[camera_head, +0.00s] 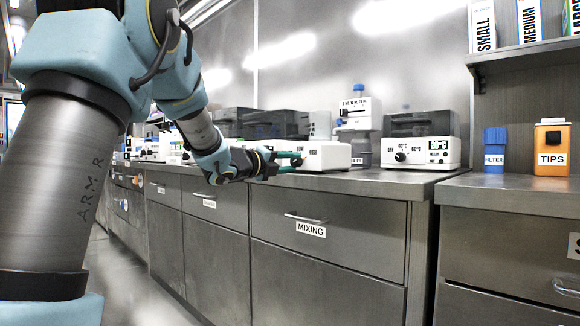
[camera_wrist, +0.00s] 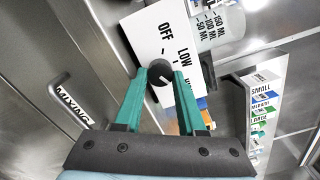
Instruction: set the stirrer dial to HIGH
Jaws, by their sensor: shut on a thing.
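The stirrer (camera_head: 328,155) is a low white box on the steel counter, and its front also shows in the wrist view (camera_wrist: 148,37). Its dial (camera_wrist: 158,92) is a dark round knob with a light pointer mark. The labels OFF and LOW can be read on the white face; a third label is mostly hidden by a finger. The mark's exact setting is hard to tell. My gripper (camera_head: 296,161) reaches the stirrer's front, and in the wrist view its green fingers (camera_wrist: 161,77) are shut on the dial, one on each side.
A beaker (camera_wrist: 214,32) with ML marks stands on the stirrer. Right of it is a heating block (camera_head: 421,150) with its own dial. A blue FILTER container (camera_head: 495,152) and an orange TIPS box (camera_head: 551,150) stand farther right. The MIXING drawer handle (camera_head: 305,217) juts out below.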

